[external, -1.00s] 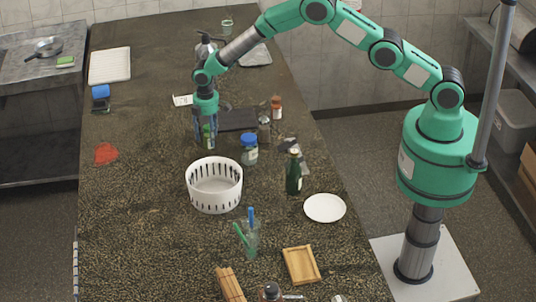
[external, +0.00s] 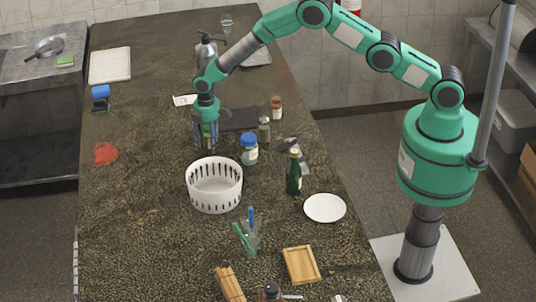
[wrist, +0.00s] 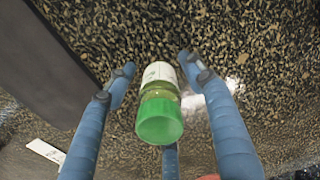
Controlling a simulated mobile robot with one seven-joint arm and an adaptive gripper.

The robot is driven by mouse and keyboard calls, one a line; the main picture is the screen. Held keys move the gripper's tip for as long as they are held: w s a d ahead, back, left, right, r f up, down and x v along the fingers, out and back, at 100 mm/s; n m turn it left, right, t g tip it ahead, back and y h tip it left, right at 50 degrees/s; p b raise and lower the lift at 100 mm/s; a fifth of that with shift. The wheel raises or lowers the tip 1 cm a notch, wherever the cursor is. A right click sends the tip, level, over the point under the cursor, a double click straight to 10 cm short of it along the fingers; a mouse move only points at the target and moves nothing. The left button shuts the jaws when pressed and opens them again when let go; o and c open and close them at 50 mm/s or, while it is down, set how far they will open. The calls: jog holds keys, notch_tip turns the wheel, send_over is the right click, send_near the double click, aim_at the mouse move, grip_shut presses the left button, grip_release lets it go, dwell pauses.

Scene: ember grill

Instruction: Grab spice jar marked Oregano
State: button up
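A small jar with a green lid (wrist: 160,122) and a pale label stands between my gripper's blue fingers in the wrist view. I cannot read its label. In the external view the jar (external: 209,131) is partly hidden behind the fingers. My gripper (external: 206,147) points down around it, fingers low near the counter. The fingers are spread, with visible gaps to the jar in the wrist view. A jar with a blue lid (external: 249,150) stands to the right. A bottle with an orange-brown cap (external: 277,108) and a grey-topped shaker (external: 264,130) stand farther right.
A white slotted basket (external: 214,187) stands in front of the gripper. A dark flat board (external: 240,119) lies just to its right. A green bottle (external: 293,173) and white plate (external: 325,208) are right of the basket. The counter's left part is mostly clear.

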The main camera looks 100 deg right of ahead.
aim_at(208, 126)
grip_shut()
jog(key=shift+r, duration=0.15)
jog(key=shift+r+b, duration=0.4)
jog(key=shift+r, duration=4.45)
